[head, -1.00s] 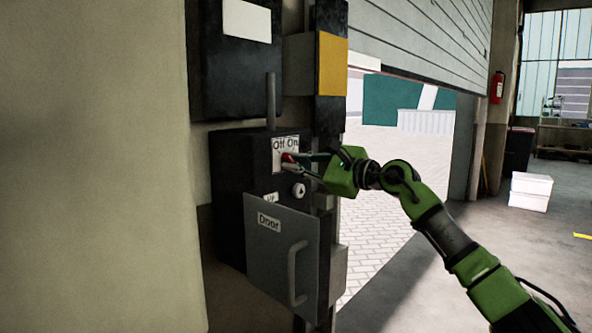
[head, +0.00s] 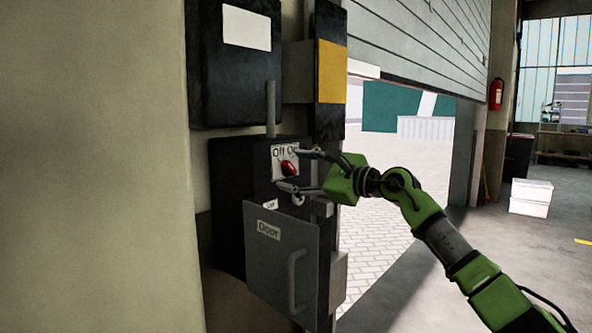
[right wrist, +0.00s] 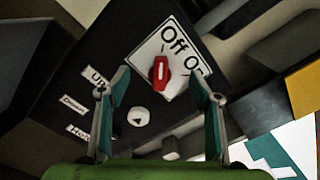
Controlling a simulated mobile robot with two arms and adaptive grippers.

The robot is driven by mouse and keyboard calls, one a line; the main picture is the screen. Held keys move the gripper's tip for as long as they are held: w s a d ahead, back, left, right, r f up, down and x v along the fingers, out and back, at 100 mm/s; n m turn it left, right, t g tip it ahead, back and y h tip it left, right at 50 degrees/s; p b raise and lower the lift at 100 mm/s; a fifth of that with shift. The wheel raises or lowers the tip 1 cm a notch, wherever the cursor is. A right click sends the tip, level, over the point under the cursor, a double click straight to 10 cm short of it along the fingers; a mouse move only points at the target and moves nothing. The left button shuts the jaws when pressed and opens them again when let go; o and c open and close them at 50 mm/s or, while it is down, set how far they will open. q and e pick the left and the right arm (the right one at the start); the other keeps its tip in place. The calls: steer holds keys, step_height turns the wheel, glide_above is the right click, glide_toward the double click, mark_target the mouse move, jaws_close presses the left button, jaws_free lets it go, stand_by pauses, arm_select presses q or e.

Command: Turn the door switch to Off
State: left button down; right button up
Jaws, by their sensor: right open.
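The door switch is a red knob (head: 288,168) on a white plate lettered Off and On, on the dark control box (head: 228,200). In the right wrist view the knob (right wrist: 160,73) has a white mark that points up, towards the Off side of the plate. My right gripper (head: 290,170) is open, with one finger above the knob and one below it in the head view. In the right wrist view the fingers (right wrist: 158,76) stand apart on either side of the knob, with clear gaps. The finger hides part of On. My left gripper is not in view.
The box's grey cover marked Door (head: 282,262) hangs open below the switch. A round button (right wrist: 138,117) and small labels, one reading Up, sit near the knob. A dark cabinet (head: 235,85) is above. The rolling door (head: 425,40) is partly raised at right.

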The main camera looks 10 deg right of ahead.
steer(key=shift+s+d+f+b, duration=0.1)
steer(key=shift+s+d+b, duration=0.15)
steer(key=shift+s+b, duration=0.05)
steer(key=b+v, duration=0.2)
steer(key=v, duration=0.4)
steer(key=shift+b, duration=0.4)
